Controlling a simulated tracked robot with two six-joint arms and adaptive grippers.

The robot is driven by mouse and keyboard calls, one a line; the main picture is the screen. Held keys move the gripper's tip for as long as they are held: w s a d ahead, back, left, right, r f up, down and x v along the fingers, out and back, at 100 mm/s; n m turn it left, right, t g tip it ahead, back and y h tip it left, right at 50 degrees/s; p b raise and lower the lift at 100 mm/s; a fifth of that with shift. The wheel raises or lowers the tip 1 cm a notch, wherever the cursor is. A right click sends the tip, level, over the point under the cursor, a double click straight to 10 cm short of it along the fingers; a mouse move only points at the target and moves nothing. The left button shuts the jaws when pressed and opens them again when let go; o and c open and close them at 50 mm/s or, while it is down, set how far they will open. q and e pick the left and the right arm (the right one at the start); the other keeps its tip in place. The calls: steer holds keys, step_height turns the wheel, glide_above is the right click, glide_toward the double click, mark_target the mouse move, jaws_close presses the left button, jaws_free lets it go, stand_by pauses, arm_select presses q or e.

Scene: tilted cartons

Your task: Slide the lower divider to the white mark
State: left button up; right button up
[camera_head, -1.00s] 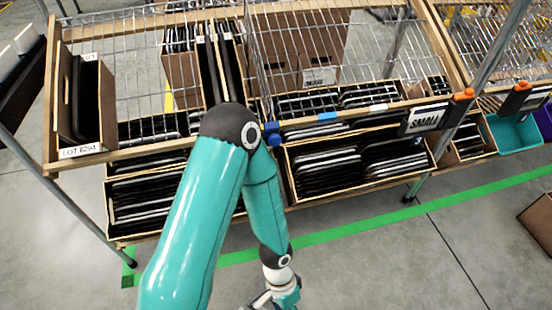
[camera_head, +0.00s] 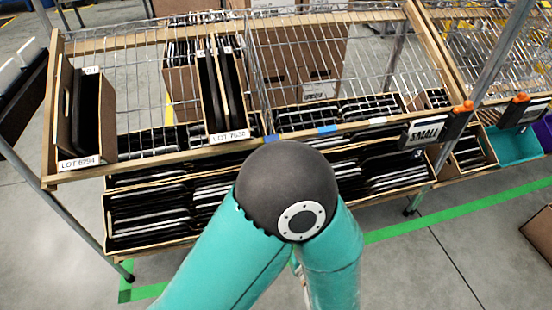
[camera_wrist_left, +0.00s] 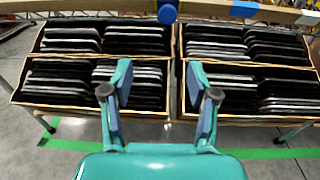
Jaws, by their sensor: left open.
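A thin wire divider (camera_head: 256,80) stands across the sloped upper wire shelf, and its blue end knob (camera_head: 270,139) sits at the front wooden rail. The knob also shows in the left wrist view (camera_wrist_left: 167,12), at the top. A white mark (camera_head: 377,121) is on the rail to the right, past a blue mark (camera_head: 328,129). In the left wrist view my left gripper (camera_wrist_left: 160,68) is open and empty, its fingers apart below the knob in the picture and not touching it. In the head view my arm hides this gripper. My right gripper is not in view.
Cartons labelled LOT 8294 (camera_head: 80,163) and LOT 7632 (camera_head: 229,136) stand left of the divider. Lower cartons (camera_wrist_left: 90,110) hold several dark flat items. A SMALL sign (camera_head: 424,131) hangs on the rail right of the white mark.

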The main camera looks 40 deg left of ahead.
arm_select(q)
steer(key=shift+t, duration=0.4)
steer(key=b+x, duration=0.1)
steer(key=x, duration=0.4)
steer(key=b+x, duration=0.1)
steer(key=x, duration=0.5)
steer(key=r+b+x, duration=0.1)
steer(key=x, duration=0.4)
steer(key=shift+w+r, duration=0.1)
steer(key=shift+w, duration=0.3)
